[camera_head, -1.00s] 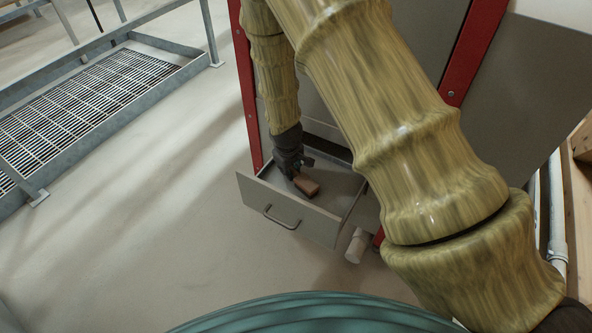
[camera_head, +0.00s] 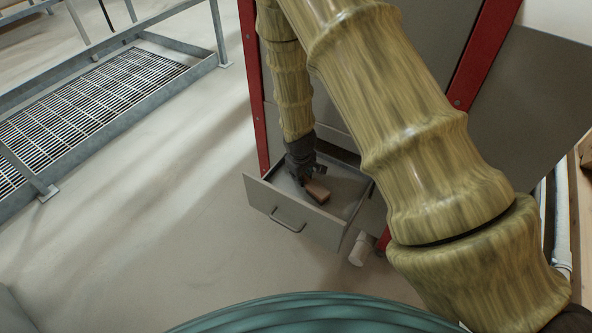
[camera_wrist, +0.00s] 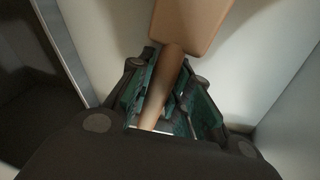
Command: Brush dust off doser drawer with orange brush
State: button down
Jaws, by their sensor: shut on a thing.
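The doser drawer (camera_head: 291,216) is a grey metal drawer with a bar handle, pulled open at the foot of the red-framed machine. My gripper (camera_head: 305,178) is inside the drawer, pointing down. In the wrist view my gripper (camera_wrist: 168,95) is shut on the handle of a brown-orange brush (camera_head: 317,190). The brush's wide block (camera_wrist: 190,22) extends beyond the fingers, over the pale drawer floor. Its bristles are hidden, and I cannot tell whether they touch the floor. Dust is not clearly distinguishable.
The red-framed grey machine (camera_head: 252,95) stands behind the drawer. A white pipe end (camera_head: 361,248) sticks out right of the drawer. A metal grating with rails (camera_head: 85,105) lies at the left. The floor before the drawer is clear.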

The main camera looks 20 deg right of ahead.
aim_at(319, 182)
jog(key=shift+s+d+r, duration=0.1)
jog(key=shift+s+d, duration=0.4)
jog(key=shift+s, duration=0.05)
jog(key=shift+s, duration=0.1)
jog(key=shift+s+d+f+p, duration=0.1)
jog(key=shift+s+d+p, duration=0.35)
jog(key=shift+s+d, duration=0.45)
jog(key=shift+s+d+f+p, duration=0.1)
jog(key=shift+s+d+p, duration=0.3)
jog(key=shift+s+d, duration=0.45)
jog(key=shift+s+a, duration=0.2)
jog(key=shift+a, duration=0.1)
jog(key=shift+w+a+r+p, duration=0.1)
jog(key=shift+w+a+p, duration=0.2)
jog(key=shift+w+a, duration=0.3)
jog(key=shift+w+a+p, duration=0.3)
jog(key=shift+w+a, duration=0.1)
jog(key=shift+w, duration=0.4)
